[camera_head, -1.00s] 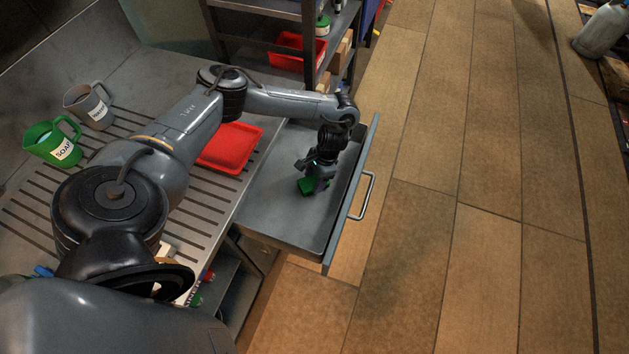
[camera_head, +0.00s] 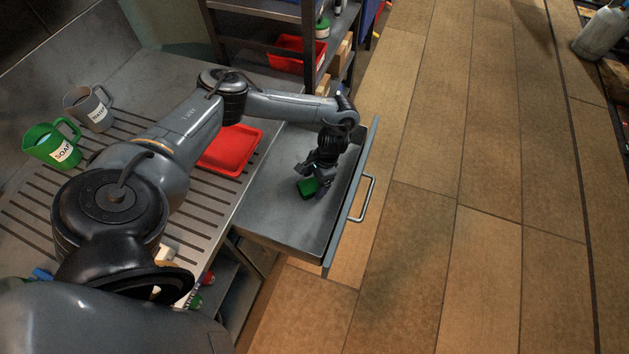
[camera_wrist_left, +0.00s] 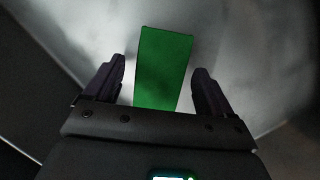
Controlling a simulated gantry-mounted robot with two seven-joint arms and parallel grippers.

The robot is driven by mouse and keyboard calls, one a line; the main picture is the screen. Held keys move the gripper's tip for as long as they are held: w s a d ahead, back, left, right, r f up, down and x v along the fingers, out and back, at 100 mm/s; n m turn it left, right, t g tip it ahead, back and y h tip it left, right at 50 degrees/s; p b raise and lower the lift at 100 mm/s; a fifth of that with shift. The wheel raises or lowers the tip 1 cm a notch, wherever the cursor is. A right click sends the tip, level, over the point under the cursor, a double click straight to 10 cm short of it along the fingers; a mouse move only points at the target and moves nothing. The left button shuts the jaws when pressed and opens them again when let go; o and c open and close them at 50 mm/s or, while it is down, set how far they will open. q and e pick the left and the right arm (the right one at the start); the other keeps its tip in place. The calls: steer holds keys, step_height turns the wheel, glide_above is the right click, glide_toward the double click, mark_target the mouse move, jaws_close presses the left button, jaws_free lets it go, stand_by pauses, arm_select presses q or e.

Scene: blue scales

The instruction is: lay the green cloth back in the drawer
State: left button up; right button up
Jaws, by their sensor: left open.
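The green cloth (camera_head: 307,188) is a small folded block on the floor of the open drawer (camera_head: 281,221). My left gripper (camera_head: 316,186) is low in the drawer at the cloth. In the left wrist view the cloth (camera_wrist_left: 162,68) lies between and beyond the two open fingers (camera_wrist_left: 160,85), with a gap on each side. The cloth's near end is hidden behind the gripper body. My right gripper is not in view.
A red tray (camera_head: 231,149) sits on the metal counter beside the drawer. A green soap jug (camera_head: 50,146) and a grey jug (camera_head: 90,106) stand at the left. The drawer handle (camera_head: 363,197) faces the open tiled floor. A shelf holds a red bin (camera_head: 297,52).

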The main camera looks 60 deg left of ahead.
arm_select(q)
steer(key=p+v, duration=0.7)
steer(key=v, duration=0.5)
steer(key=shift+r, duration=0.15)
